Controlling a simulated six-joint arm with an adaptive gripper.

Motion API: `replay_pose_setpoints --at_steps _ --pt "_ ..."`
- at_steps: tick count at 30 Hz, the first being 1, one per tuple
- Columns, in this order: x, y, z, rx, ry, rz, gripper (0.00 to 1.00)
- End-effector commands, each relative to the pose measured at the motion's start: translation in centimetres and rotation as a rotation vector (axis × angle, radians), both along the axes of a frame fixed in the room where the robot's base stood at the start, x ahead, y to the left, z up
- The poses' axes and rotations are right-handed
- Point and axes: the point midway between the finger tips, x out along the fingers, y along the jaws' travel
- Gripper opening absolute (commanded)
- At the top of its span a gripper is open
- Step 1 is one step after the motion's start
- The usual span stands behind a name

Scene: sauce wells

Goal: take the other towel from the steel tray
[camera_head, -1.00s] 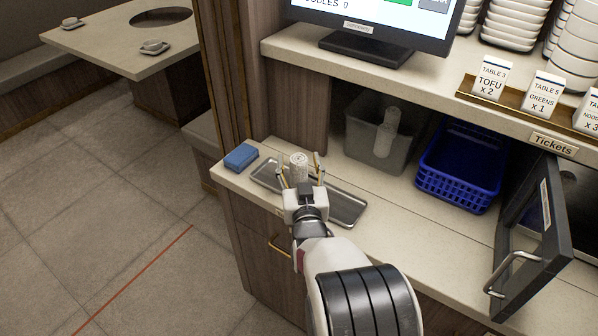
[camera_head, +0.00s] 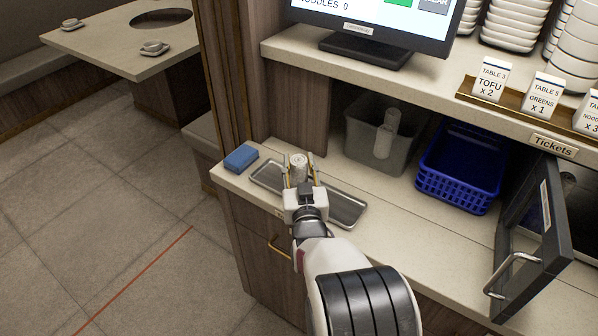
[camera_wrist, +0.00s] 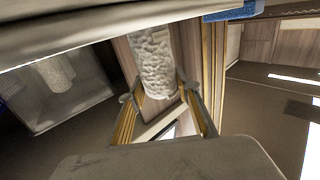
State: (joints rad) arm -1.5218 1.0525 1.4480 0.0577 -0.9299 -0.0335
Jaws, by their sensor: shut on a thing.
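A rolled white towel (camera_head: 299,161) stands between the fingers of my gripper (camera_head: 300,178), over the steel tray (camera_head: 346,208) on the counter. My gripper is shut on this towel. The wrist view also shows the textured towel (camera_wrist: 153,62) between the two fingertips (camera_wrist: 160,98). The rest of the tray looks bare where I can see it. Whether the towel still touches the tray is hidden by the gripper. Another rolled white towel (camera_head: 386,134) leans in the grey bin (camera_head: 362,141) behind; it also shows in the wrist view (camera_wrist: 55,74).
A blue sponge (camera_head: 241,157) lies left of the tray. A blue basket (camera_head: 458,170) stands right of the grey bin. A shelf with a screen (camera_head: 367,46) overhangs the back. A dark door with a handle (camera_head: 522,240) stands open at right.

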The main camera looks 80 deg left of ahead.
Motion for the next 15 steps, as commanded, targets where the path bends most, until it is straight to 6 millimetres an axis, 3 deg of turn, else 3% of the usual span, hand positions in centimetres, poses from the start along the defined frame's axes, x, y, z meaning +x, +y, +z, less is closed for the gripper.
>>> replay_pose_setpoints --at_steps 8,15 --pt "0.0 0.0 0.4 0.001 0.000 0.000 0.11" --pt "0.0 0.0 2.4 0.002 0.000 0.000 0.11"
